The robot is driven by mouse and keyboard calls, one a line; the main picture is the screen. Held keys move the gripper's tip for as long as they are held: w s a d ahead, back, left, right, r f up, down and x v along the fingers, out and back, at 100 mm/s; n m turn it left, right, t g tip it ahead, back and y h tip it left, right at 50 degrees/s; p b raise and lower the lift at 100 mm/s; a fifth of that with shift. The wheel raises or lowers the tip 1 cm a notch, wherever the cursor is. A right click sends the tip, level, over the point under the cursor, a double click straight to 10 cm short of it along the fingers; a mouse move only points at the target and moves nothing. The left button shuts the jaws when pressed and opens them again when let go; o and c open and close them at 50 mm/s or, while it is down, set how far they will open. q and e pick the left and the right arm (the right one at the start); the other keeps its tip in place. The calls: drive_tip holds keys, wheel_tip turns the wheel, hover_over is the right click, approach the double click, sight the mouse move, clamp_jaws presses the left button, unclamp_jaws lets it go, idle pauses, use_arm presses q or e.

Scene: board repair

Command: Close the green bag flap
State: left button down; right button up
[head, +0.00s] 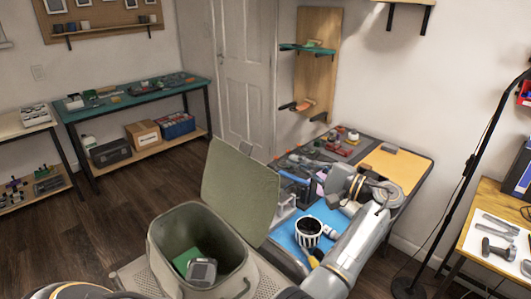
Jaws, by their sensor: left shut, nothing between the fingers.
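The green bag (163,241) stands open at the bottom centre-left. Its flap (240,190) is raised, nearly upright, at the bag's right and far side, with a small tab (246,148) on its top edge. Inside lie a green item (187,260) and a grey device (202,271). My left gripper (118,294) barely shows as a dark part at the bottom left edge, shut and empty, apart from the flap. My right arm rises from the bottom centre, right of the bag, and bends over the workbench; I cannot make out its gripper.
The workbench (405,168) stands right of the flap, with a blue mat, a striped cup (308,232) and several tools. A green-topped table (135,93) stands at the back left. A lamp pole (457,190) and a side table (478,238) are at right. Floor at left is clear.

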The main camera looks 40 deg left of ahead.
use_arm(q)
drive_tip(key=s+a+r+p, duration=0.2)
drive_tip(key=s+a+p, duration=0.2)
drive_tip(key=a, duration=0.5)
drive_tip(key=shift+s+p, duration=0.35)
drive_tip(key=shift+p, duration=0.5)
use_arm(e)
drive_tip(key=d+r, duration=0.3)
drive_tip(key=r, duration=0.3)
drive_tip(key=shift+d, duration=0.2)
use_arm(q)
drive_tip(key=shift+r, duration=0.1)
drive_tip(key=shift+a, duration=0.15)
use_arm(e)
drive_tip(key=shift+d+f, duration=0.1)
